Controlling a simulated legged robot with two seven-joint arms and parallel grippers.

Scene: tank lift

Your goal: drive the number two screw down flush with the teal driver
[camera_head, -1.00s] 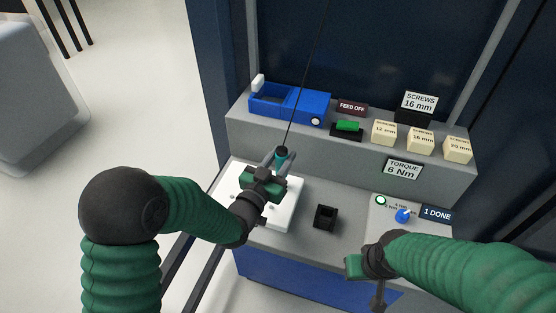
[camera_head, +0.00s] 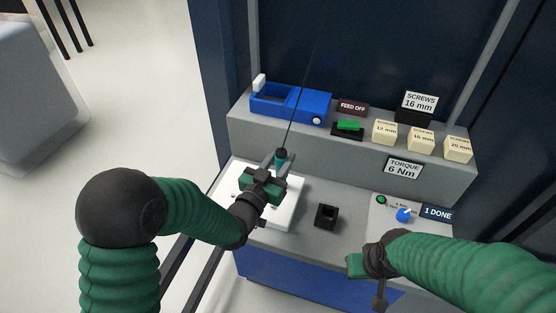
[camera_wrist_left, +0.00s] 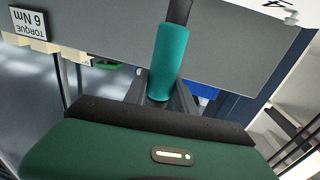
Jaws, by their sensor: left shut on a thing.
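My left gripper (camera_head: 272,168) is shut on the teal driver (camera_head: 281,157), which stands about upright over the white plate (camera_head: 284,214). In the left wrist view the teal driver (camera_wrist_left: 169,62) sits between the two grey fingers. A black cord runs up from the driver's top. The driver's tip and the number two screw are hidden behind my gripper and wrist. My right gripper (camera_head: 356,266) hangs near the bench's front edge, away from the plate. Its fingers are not clear.
An empty-looking black holder (camera_head: 326,215) stands right of the plate. A panel with a green lamp (camera_head: 381,200), blue knob (camera_head: 403,215) and "1 DONE" sign (camera_head: 437,213) is further right. A blue feeder (camera_head: 290,104) and screw boxes (camera_head: 421,139) stand on the rear shelf.

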